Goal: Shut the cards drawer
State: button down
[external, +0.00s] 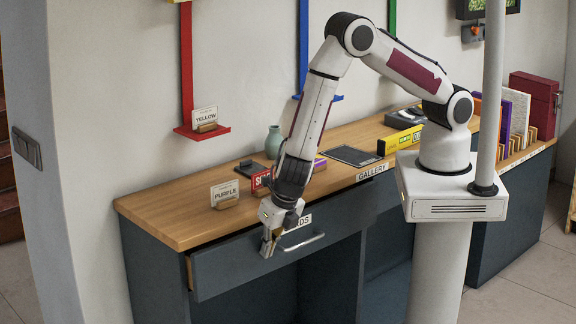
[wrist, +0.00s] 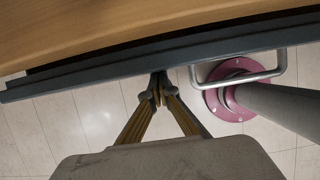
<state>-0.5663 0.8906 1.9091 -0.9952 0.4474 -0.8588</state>
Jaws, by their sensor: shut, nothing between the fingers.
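The cards drawer has a dark blue-grey front (external: 225,268) under the left part of the wooden desk. It stands a little open: its pale wooden side shows at the left end, and a dark gap lies behind the front (wrist: 200,58) in the wrist view. Its metal handle (external: 303,243) is right of my gripper, and also shows in the wrist view (wrist: 280,62). Its label is partly hidden by my wrist. My gripper (external: 267,249) is shut and empty, pointing down in front of the drawer; its fingertips (wrist: 158,82) are at the drawer front, apparently touching or nearly so.
The gallery label (external: 372,172) marks the section to the right.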

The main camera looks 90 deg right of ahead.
aim_at(262, 236)
jog(key=shift+w+d, duration=1.35)
jog(key=shift+d, duration=0.05)
jog(key=shift+w, duration=0.1)
jog(key=shift+s+a, duration=0.3)
jog(key=s+a+r, duration=0.5)
jog(key=r, duration=0.4)
jog(key=shift+s+a+r, duration=0.15)
jog(key=shift+s+a, duration=0.05)
jog(key=shift+s, duration=0.05)
